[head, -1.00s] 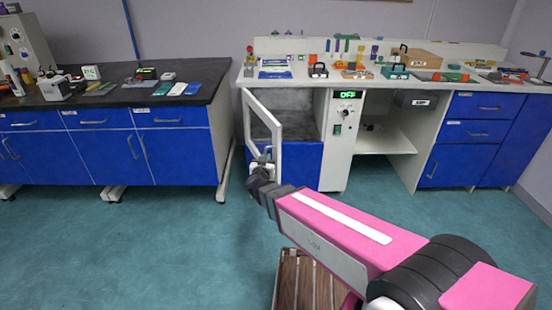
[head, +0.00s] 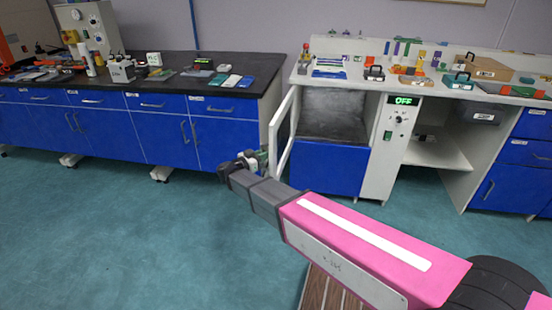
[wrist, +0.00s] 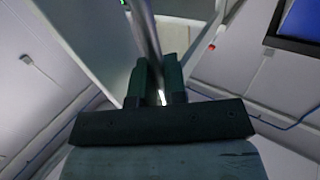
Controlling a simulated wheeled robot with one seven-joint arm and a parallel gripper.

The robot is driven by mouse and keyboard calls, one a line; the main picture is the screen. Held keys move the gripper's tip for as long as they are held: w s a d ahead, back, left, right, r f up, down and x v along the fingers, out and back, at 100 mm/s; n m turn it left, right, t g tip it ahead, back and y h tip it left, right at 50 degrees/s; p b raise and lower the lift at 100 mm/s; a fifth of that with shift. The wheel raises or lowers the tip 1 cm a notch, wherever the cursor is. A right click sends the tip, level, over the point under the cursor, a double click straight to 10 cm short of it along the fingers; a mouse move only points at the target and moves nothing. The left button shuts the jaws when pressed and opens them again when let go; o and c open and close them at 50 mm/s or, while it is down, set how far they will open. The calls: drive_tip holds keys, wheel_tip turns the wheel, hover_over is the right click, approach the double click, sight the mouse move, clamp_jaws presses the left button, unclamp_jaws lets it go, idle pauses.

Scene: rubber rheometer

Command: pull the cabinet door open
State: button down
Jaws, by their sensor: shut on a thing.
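The cabinet door (head: 283,130) is a white framed panel on the left side of the white bench's cabinet. It stands swung open, seen nearly edge-on in the head view, and the grey cabinet interior (head: 335,112) shows beside it. My gripper (head: 257,160) is at the lower outer side of the door. In the wrist view my gripper's two dark fingers (wrist: 156,80) are shut on a thin metal bar, the door handle (wrist: 147,35). The exact contact is partly hidden in the head view.
A blue-fronted bench with a black top (head: 170,86) stands left, close to the door's outer side. The teal floor (head: 130,240) in front is clear.

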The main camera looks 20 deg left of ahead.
drive_tip(key=shift+m+g+h, duration=0.5)
drive_tip(key=shift+m+h, duration=0.1)
drive_tip(key=shift+h, duration=0.2)
drive_tip(key=a, duration=0.5)
drive_tip(key=shift+w, duration=0.3)
drive_tip(key=c, duration=1.2)
unclamp_jaws()
drive_tip(key=shift+d, duration=0.1)
drive_tip(key=v, duration=1)
drive_tip(key=shift+s+a, duration=0.3)
